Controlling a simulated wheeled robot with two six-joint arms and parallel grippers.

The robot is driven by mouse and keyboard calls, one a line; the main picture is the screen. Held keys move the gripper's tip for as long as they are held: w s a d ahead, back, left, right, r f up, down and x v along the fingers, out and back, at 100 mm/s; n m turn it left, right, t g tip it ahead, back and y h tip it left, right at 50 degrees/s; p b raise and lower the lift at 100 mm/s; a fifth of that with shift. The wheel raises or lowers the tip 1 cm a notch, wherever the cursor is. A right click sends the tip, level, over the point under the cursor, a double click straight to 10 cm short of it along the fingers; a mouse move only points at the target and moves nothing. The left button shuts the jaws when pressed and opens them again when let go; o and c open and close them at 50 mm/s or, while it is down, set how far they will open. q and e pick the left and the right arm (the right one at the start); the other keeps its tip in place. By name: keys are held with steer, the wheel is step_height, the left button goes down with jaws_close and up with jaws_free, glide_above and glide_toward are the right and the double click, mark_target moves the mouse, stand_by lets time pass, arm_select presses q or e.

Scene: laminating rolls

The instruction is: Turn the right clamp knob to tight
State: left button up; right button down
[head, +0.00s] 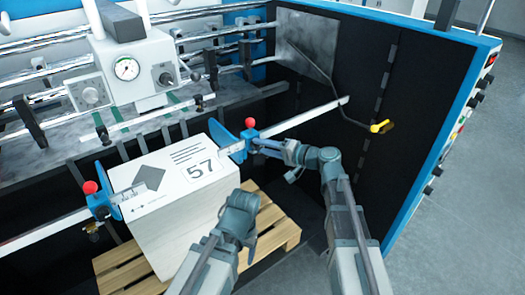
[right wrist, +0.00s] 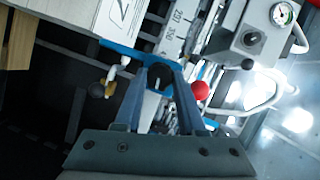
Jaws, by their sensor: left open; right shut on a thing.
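The right side guide is a blue block (head: 236,148) on the scaled rail, with a red ball (head: 250,122) on top. My right gripper (head: 262,146) is at its right side. In the right wrist view its fingers are shut on a dark clamp knob (right wrist: 160,77), with the red ball (right wrist: 200,90) just to the right. My left gripper (head: 240,213) is open and empty, right of the white stack.
A white stack (head: 165,230) marked 57 stands on a wooden pallet (head: 285,228). The left side guide (head: 100,200) has its own red ball. A gauge unit (head: 128,68) is above. A yellow-tipped rod (head: 380,127) hangs at the right near the blue-edged side wall.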

steer(key=shift+f+m+b, duration=0.2)
steer(key=shift+m+b, duration=0.15)
steer(key=shift+m, duration=0.05)
steer(key=shift+y, duration=0.3)
steer(key=c, duration=0.5)
jaws_free()
steer(key=shift+d+r, duration=0.1)
steer(key=p+v, duration=0.1)
steer(key=v, duration=1.2)
steer(key=shift+s+d, duration=0.2)
steer(key=shift+d, duration=0.15)
